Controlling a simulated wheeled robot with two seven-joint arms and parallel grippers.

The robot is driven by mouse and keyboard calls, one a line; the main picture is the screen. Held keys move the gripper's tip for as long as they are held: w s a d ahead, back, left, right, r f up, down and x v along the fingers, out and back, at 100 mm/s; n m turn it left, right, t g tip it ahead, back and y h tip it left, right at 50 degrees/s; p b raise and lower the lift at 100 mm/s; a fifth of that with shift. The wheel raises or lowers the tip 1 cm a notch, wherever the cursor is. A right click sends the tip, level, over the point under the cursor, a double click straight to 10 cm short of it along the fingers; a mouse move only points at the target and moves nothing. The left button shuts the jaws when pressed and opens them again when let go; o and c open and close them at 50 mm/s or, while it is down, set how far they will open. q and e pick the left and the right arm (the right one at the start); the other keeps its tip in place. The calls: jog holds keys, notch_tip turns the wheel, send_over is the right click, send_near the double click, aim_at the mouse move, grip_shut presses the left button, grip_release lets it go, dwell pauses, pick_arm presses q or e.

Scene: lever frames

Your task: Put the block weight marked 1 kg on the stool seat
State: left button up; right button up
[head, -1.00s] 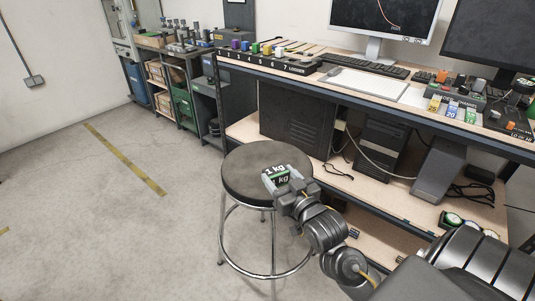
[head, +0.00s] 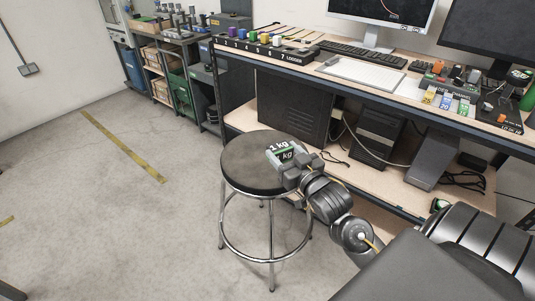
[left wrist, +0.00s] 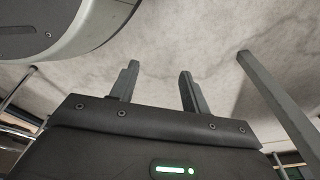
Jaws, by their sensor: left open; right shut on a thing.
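The block weight marked 1 kg (head: 281,148) is grey with a dark green label and white lettering. My right gripper (head: 288,163) is shut on it and holds it over the right part of the stool seat (head: 243,168). I cannot tell whether the block touches the seat. The seat is round and dark, on chrome legs with a ring. My left gripper (left wrist: 157,85) shows in the left wrist view, open with nothing between its fingers. The left gripper is not in the head view.
The workbench (head: 340,85) stands behind the stool, with monitors, a keyboard (head: 362,54) and a row of coloured blocks (head: 262,38). A computer tower (head: 378,137) stands on its lower shelf. The floor (head: 125,215) left of the stool is clear.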

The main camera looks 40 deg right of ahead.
aim_at(283, 143)
jog(key=w+d+f, duration=0.2)
jog(key=w+f, duration=0.1)
jog(key=w+d+f+b, duration=0.1)
jog(key=w+d+f, duration=0.2)
jog(key=w, duration=0.1)
jog(key=w+d+f, duration=0.2)
jog(key=w+f, duration=0.1)
jog(key=w, duration=0.1)
jog(key=shift+d+b, duration=0.35)
jog(key=shift+b, duration=0.05)
pick_arm(q)
jog(key=w+r, duration=0.1)
jog(key=w+d+r, duration=0.1)
jog(key=r, duration=0.1)
jog(key=w+r, duration=0.1)
jog(key=shift+w+d+r, duration=0.1)
jog(key=shift+d+r, duration=0.2)
jog(key=shift+r, duration=0.1)
pick_arm(e)
jog(key=shift+w+d+f, duration=0.15)
jog(key=shift+w+f, duration=0.1)
jog(key=shift+f, duration=0.05)
notch_tip(283, 143, down, 3)
jog(key=shift+b, duration=0.3)
pick_arm(q)
jog(key=shift+w+d+r+t, duration=0.15)
jog(key=shift+w+r+t, duration=0.25)
jog(key=shift+r, duration=0.5)
